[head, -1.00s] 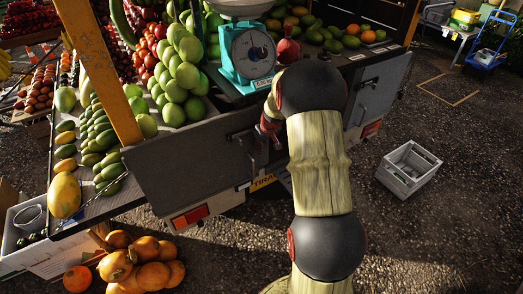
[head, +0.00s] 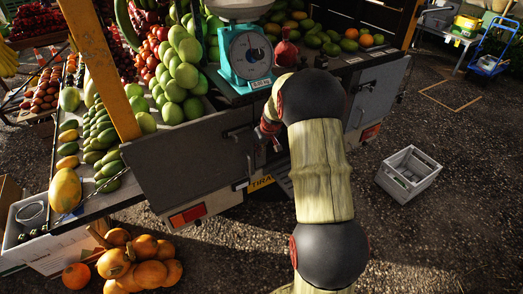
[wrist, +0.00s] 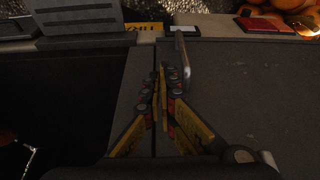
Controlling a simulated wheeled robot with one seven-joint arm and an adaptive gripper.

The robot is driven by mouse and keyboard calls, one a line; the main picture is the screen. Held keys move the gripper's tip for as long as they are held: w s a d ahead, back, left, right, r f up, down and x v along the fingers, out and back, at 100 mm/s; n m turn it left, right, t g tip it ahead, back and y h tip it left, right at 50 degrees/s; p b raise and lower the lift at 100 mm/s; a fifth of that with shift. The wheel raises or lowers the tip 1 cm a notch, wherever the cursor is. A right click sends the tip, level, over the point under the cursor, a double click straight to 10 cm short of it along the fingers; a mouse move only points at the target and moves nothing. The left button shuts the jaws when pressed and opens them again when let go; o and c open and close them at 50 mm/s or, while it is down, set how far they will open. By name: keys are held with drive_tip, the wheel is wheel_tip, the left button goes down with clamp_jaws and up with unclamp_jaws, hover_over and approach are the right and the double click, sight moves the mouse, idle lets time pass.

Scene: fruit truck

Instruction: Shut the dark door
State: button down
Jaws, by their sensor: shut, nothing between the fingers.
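The dark grey door (head: 185,160) is the left panel at the back of the fruit truck, below the produce shelf. It also fills the right side of the wrist view (wrist: 250,85), with a metal handle (wrist: 182,58) near its edge. My gripper (wrist: 160,75) is shut and empty, its fingertips close together over the gap beside the handle. I cannot tell whether they touch the door. In the head view, my arm partly hides the gripper at the door's right end. A dark opening (wrist: 60,100) shows left of the fingers.
Another grey panel (head: 375,92) stands right of my arm. A teal scale (head: 246,55) sits on the shelf above. Orange fruit (head: 140,265) lies on the ground at lower left, and a grey crate (head: 409,172) at right. Open asphalt surrounds the crate.

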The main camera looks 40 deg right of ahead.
drive_tip(key=p+v, duration=0.3)
drive_tip(key=v, duration=0.7)
drive_tip(key=shift+s, duration=0.2)
drive_tip(key=shift+a+f, duration=0.1)
drive_tip(key=shift+f, duration=0.05)
drive_tip(key=s+a+f+m+g+y, duration=0.1)
drive_tip(key=s+a+f+m+g, duration=0.15)
drive_tip(key=s+a, duration=0.4)
drive_tip(key=s+a+r+n+t, duration=0.2)
drive_tip(key=s+a+r, duration=0.8)
drive_tip(key=a, duration=0.3)
drive_tip(key=s+a+r+n+t, duration=0.1)
drive_tip(key=s+a+r+n, duration=0.1)
drive_tip(key=s+a+r, duration=0.8)
drive_tip(key=s+a, duration=0.2)
drive_tip(key=a, duration=0.1)
drive_tip(key=shift+a+r+t, duration=0.25)
drive_tip(key=shift+a+t, duration=0.1)
